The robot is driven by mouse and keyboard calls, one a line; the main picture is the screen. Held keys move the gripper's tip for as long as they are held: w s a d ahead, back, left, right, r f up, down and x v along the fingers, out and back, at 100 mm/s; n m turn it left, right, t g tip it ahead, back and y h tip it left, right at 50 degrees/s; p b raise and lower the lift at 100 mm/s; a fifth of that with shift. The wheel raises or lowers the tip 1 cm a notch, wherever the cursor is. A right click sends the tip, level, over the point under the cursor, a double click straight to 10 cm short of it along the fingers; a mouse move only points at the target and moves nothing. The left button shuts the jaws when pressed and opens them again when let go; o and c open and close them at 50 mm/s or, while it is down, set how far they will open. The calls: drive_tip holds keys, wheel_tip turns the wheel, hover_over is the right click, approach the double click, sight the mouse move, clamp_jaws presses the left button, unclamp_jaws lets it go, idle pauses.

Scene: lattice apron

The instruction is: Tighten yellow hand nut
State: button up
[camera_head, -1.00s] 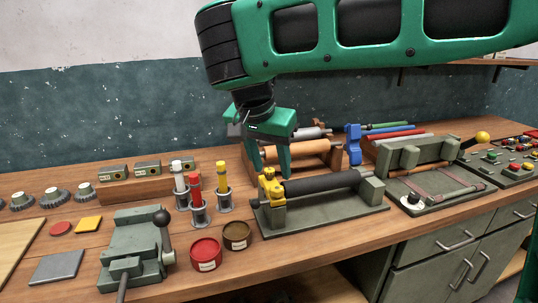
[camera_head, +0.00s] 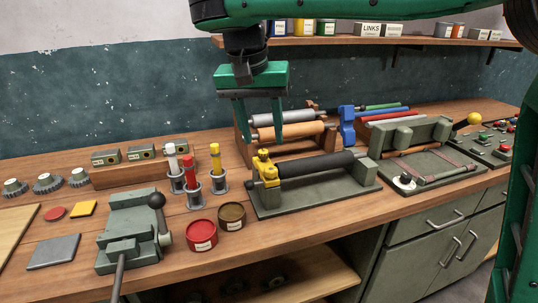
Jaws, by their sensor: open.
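The yellow hand nut (camera_head: 266,170) sits at the left end of a black roller (camera_head: 317,163), which lies in a grey-green stand (camera_head: 322,193) on the bench. My green gripper (camera_head: 259,130) hangs with its fingers pointing down, above and slightly behind the yellow nut in the picture. Its fingers are apart and nothing is between them. The nut and the gripper are clear of each other. How tight the nut is cannot be told.
Tubes in metal cups (camera_head: 217,172) stand left of the stand. Red (camera_head: 202,236) and brown (camera_head: 232,217) tins sit in front. A rack with an orange roller (camera_head: 290,131) is behind. A grey-green vise (camera_head: 133,232) stands at the left. A shelf (camera_head: 335,41) hangs above.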

sight(271, 168)
drive_tip(key=w+d+n+g+y, duration=0.2)
drive_tip(key=w+n+g, duration=0.1)
drive_tip(key=n, duration=0.4)
drive_tip(key=shift+w+f, duration=0.15)
drive_tip(key=shift+f, duration=4.75)
drive_tip(key=c, duration=1.1)
drive_tip(key=shift+o, duration=0.2)
